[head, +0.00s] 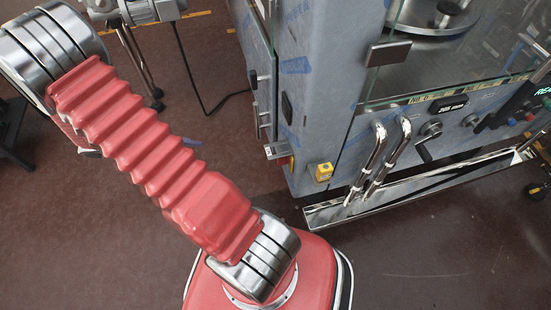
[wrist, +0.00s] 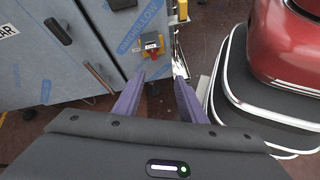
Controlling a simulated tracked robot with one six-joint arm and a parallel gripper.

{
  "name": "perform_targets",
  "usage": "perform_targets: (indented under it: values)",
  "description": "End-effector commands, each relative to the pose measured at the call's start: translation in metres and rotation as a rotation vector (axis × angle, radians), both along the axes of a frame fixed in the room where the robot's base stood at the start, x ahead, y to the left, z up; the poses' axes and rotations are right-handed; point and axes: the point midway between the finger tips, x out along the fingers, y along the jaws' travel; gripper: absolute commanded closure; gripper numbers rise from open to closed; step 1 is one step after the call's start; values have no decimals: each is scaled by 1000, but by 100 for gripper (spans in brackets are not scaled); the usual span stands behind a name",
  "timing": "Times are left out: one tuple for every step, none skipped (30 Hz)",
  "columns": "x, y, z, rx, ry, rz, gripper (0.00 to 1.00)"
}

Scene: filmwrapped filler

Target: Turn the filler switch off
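The filler (head: 330,80) is a grey-blue cabinet with patches of blue film, at the right of the head view. A small grey box with a red part on a yellow plate, which looks like the filler switch (wrist: 151,44), sits low on its side face in the wrist view. Its edge also shows in the head view (head: 277,151); which way it is turned I cannot tell. My gripper (wrist: 158,78) is open and empty, its two purple fingers pointing toward the switch, apart from it. The gripper is out of the head view.
A yellow box (head: 321,172) sits on the filler's lower front corner. Bent steel pipes (head: 376,160) and a steel tray (head: 430,186) stick out at the front. Door handles (wrist: 58,31) project from the side face.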

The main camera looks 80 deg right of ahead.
Motion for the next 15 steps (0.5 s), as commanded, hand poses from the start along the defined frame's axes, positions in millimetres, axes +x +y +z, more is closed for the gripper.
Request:
perform_targets:
  values:
    - [-4,-6,-11,-1,39,4,62]
    - [-6,-9,-16,-2,60,5,62]
    - [-9,-13,-22,-4,89,10,62]
    - [-12,-16,-27,-5,109,11,62]
    - [-14,-20,-32,-6,129,15,62]
    - [-17,-24,-39,-7,157,19,62]
    - [-20,-26,-43,-9,179,22,62]
    - [-22,-29,-49,-9,199,26,62]
    - [-26,-33,-56,-10,226,31,62]
    - [-29,-36,-61,-10,247,34,62]
    - [-32,-39,-66,-10,268,38,62]
    - [-35,-42,-73,-10,294,43,62]
    - [-38,-45,-78,-10,313,47,62]
    - [-42,-47,-83,-10,334,52,62]
    - [-46,-50,-90,-9,362,56,62]
